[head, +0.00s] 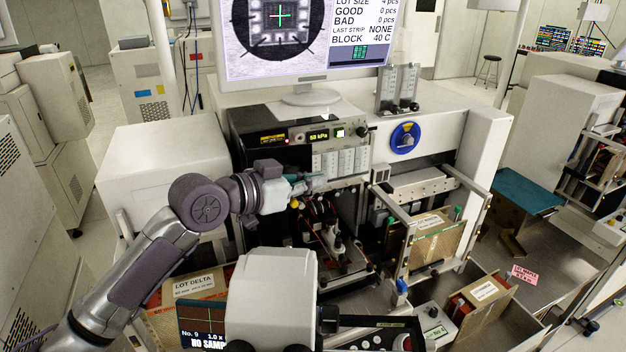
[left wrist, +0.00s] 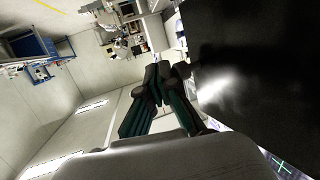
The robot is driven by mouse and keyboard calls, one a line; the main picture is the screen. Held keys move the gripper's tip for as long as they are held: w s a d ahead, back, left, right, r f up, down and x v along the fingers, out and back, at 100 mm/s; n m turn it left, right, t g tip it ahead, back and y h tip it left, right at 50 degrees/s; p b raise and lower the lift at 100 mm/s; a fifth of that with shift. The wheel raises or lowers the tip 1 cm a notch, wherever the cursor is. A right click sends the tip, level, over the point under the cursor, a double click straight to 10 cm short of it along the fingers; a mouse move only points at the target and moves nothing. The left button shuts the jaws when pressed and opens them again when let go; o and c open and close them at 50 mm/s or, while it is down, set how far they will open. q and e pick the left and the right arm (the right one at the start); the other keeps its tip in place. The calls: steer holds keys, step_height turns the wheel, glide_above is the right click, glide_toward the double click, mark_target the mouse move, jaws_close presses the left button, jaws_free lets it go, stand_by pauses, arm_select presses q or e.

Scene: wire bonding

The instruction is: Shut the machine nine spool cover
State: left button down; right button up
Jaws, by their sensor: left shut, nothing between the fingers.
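The machine in the middle carries a small screen (head: 203,325) reading "No. 9". A blue spool (head: 405,138) with a yellow centre sits on its white upper panel, right of the control unit. I cannot pick out the spool cover with certainty. My left gripper (head: 312,182) is in front of the machine's control unit, left of and lower than the spool and apart from it. Its teal fingers are shut and empty. In the left wrist view its fingers (left wrist: 165,80) lie together beside a large dark surface (left wrist: 260,70) that I cannot identify. My right gripper is not in view.
A monitor (head: 300,80) stands on top of the machine. A control unit (head: 300,135) is behind my left gripper. A cardboard-sided magazine (head: 436,243) stands at the right, with a labelled box (head: 478,300) in front. A white housing (head: 270,295) fills the near middle.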

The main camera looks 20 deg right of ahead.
arm_select(q)
steer(key=shift+w+d+n+t+y+p, duration=0.25)
steer(key=shift+w+n+t+y+p, duration=0.1)
steer(key=shift+w+n+t, duration=0.55)
steer(key=shift+s, duration=0.15)
